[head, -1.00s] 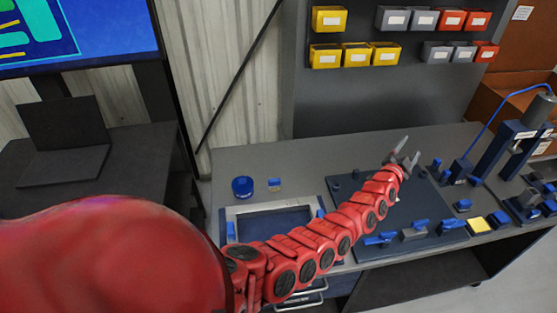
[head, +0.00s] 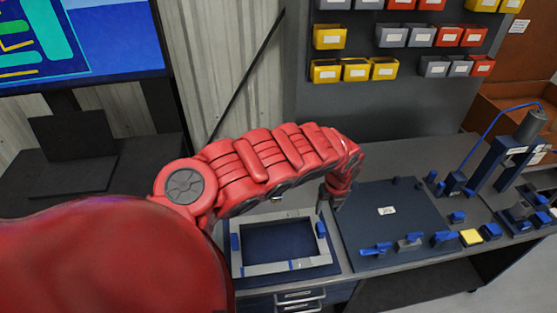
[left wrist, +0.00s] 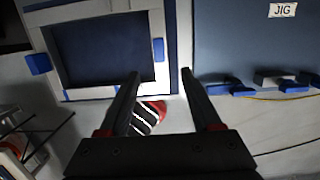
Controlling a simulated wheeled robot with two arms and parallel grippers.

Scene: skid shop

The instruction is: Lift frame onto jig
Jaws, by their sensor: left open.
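The frame (head: 262,269) is a light grey rectangle with blue pieces on its sides. It lies flat over a dark blue surface at the front left of the bench. The jig (head: 390,235) is a dark blue-grey plate to its right, with a label and blue clamps along its front edge. My left gripper (head: 324,205) points down near the frame's right side. In the left wrist view its open fingers (left wrist: 160,74) appear on either side of the frame's (left wrist: 157,45) lower right corner, with nothing between them gripped. The jig (left wrist: 240,45) is at upper right there. My right gripper is out of view.
A tall dark fixture (head: 497,160) with a blue hose stands at the far right. Yellow, grey and red bins hang on the back panel. The jig's middle looks clear.

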